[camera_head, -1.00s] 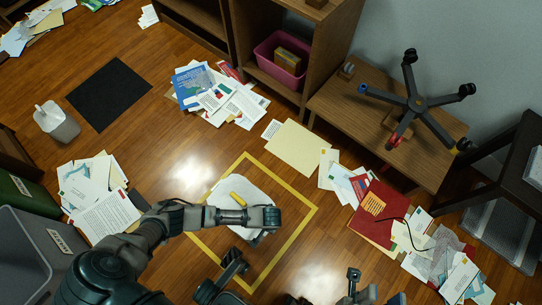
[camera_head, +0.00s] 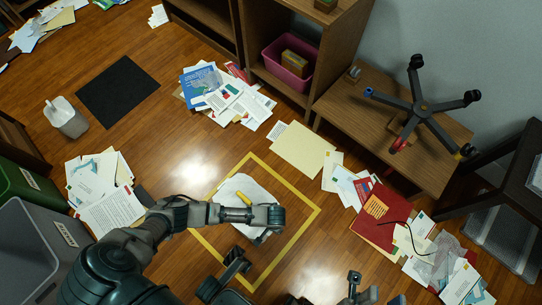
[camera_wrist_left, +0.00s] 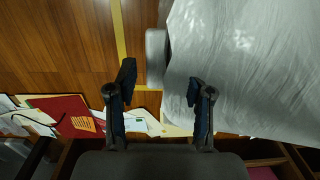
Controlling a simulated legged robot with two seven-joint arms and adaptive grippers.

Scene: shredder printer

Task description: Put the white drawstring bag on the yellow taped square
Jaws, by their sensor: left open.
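The white drawstring bag (camera_head: 232,188) with a yellow strip on it lies inside the yellow taped square (camera_head: 296,238), near its upper-left side. My left forearm covers part of it. In the left wrist view the bag (camera_wrist_left: 250,65) looks like large, crinkled pale plastic filling the right side. My left gripper (camera_wrist_left: 160,82) is open, its fingers apart, with the bag's edge and a pale piece beside it just beyond the fingertips. In the head view the left gripper (camera_head: 263,238) is over the bag's lower right. My right gripper (camera_head: 295,264) is spread open and empty at the bottom.
Loose papers (camera_head: 222,97) and a red folder (camera_head: 385,213) lie around the square. A white bin (camera_head: 66,118) and black mat (camera_head: 118,91) are at left. A low wooden bench (camera_head: 350,105) carries an upturned chair base (camera_head: 420,108).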

